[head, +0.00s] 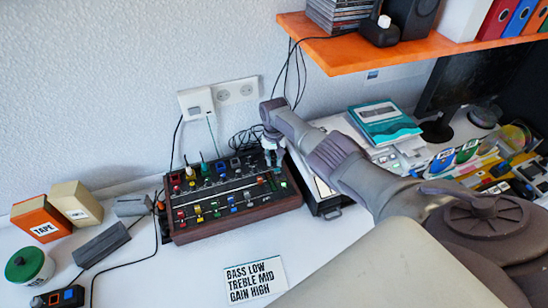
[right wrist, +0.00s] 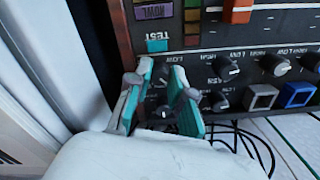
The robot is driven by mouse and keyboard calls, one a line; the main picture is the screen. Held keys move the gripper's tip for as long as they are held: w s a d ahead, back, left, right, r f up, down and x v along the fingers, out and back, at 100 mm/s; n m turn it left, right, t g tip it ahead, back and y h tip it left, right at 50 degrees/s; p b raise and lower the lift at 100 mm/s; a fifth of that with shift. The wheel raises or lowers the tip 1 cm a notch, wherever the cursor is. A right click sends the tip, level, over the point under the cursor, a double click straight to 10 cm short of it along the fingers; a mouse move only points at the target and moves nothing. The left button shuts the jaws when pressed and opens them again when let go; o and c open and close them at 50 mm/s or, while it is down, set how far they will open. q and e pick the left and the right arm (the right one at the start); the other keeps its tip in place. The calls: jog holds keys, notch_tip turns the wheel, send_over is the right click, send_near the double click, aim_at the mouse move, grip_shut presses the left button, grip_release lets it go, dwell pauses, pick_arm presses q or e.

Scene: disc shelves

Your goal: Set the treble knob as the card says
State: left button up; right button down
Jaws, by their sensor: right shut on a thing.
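The white card (head: 255,279) lies on the desk in front of the mixer and reads "BASS LOW, TREBLE MID, GAIN HIGH". The dark mixer (head: 235,208) with wooden sides stands against the wall. My right gripper (head: 273,155) is at the mixer's back right corner. In the right wrist view its teal-padded fingers (right wrist: 160,106) are shut on a small black knob (right wrist: 161,113), which they partly hide. Other black knobs (right wrist: 228,70) sit beside it. Their labels are upside down and hard to read, so I cannot tell which is treble. My left gripper is out of view.
Coloured buttons and faders crowd the mixer; a blue button (right wrist: 297,95) is near the knobs. Cables run behind it to a wall socket (head: 235,90). An orange shelf (head: 365,56) hangs above. Boxes (head: 42,218) stand at left. The desk around the card is clear.

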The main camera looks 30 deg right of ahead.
aim_at(274, 161)
jog(key=shift+w+r+m, duration=0.1)
jog(key=shift+m, duration=0.6)
jog(key=c, duration=1)
grip_release()
jog(key=shift+c, duration=0.2)
notch_tip(274, 161, up, 12)
